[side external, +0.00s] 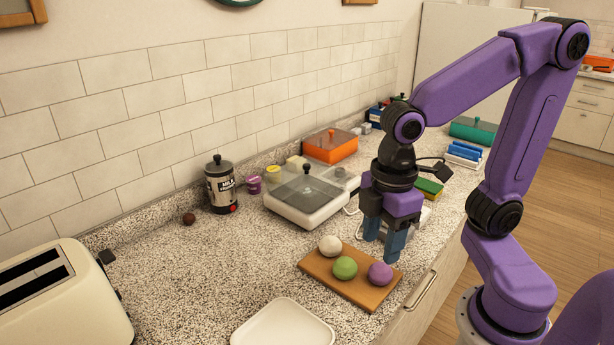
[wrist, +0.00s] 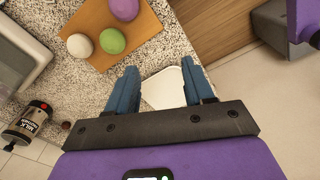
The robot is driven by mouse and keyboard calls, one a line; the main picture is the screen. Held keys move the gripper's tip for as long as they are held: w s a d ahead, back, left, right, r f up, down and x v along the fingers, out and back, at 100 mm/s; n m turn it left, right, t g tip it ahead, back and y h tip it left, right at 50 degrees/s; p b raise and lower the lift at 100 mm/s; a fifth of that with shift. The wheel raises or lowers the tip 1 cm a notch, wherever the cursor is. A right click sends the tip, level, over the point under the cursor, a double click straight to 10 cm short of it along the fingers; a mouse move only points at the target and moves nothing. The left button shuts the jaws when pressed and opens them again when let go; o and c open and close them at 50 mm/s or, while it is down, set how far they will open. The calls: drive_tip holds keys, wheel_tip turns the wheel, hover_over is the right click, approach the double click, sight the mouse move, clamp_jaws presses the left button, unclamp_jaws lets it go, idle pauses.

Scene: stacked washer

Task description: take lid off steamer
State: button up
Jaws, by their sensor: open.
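The steamer looks to be the low white appliance (side external: 290,212) on the counter by the tiled wall. Its dark see-through lid (side external: 300,196) lies on top, with a black knob (side external: 307,169) in the middle. Part of the appliance also shows at the left edge of the wrist view (wrist: 36,50), where the knob is out of sight. My gripper (side external: 383,245) is open and empty, pointing down, to the right of the steamer and apart from it. Both blue fingers show in the wrist view (wrist: 160,88) with nothing held between them.
A wooden board (side external: 330,277) with white, green and purple balls lies close to my fingers. A white plate (side external: 282,328) is in front. A milk canister (side external: 221,187) stands left of the steamer, an orange box (side external: 331,148) behind. The counter left of the board is clear.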

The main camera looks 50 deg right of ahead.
drive_tip(key=w+a+r+n, duration=0.1)
drive_tip(key=w+r, duration=0.4)
drive_tip(key=w, duration=0.6)
drive_tip(key=w+d+r+n, duration=0.1)
drive_tip(key=w+d+r, duration=0.25)
drive_tip(key=w, duration=0.55)
drive_tip(key=w+d+r+n, duration=0.1)
drive_tip(key=w+d+r, duration=0.2)
drive_tip(key=w+d, duration=0.35)
drive_tip(key=n, duration=0.2)
hover_over(307, 165)
drive_tip(key=f, duration=1)
drive_tip(key=shift+w, duration=0.3)
drive_tip(key=shift+s+f, duration=0.2)
drive_tip(key=shift+f, duration=2.6)
clamp_jaws()
